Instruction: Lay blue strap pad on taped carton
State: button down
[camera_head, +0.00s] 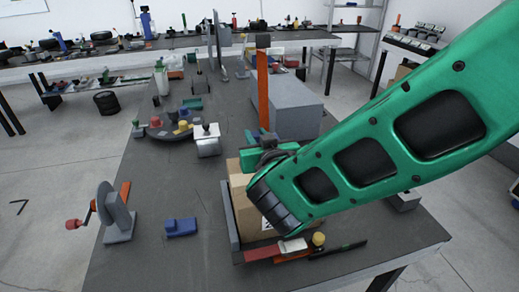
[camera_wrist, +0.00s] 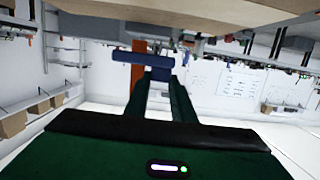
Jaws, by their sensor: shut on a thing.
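In the wrist view, my gripper (camera_wrist: 157,84) is shut on a blue piece, the blue strap pad (camera_wrist: 138,57), held across the fingertips. In the head view my green arm hides most of the gripper (camera_head: 268,155), and I cannot make out the held pad there. The tan carton (camera_head: 240,188) stands on the table below and beside the gripper, partly hidden by my arm; its tape cannot be made out. A tan surface, likely the carton, spans the top of the wrist view (camera_wrist: 210,12). Whether the pad touches it, I cannot tell.
A grey tray edge (camera_head: 229,222) borders the carton. Another blue block (camera_head: 181,228) lies on the table to the left, near a grey crank device (camera_head: 117,215). An orange post (camera_head: 263,90) and grey box (camera_head: 296,108) stand behind.

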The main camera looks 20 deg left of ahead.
jog(key=shift+d+f, duration=0.2)
jog(key=shift+f, duration=1.9)
jog(key=shift+f, duration=0.1)
jog(key=c, duration=1.5)
grip_release()
jog(key=shift+s, duration=0.1)
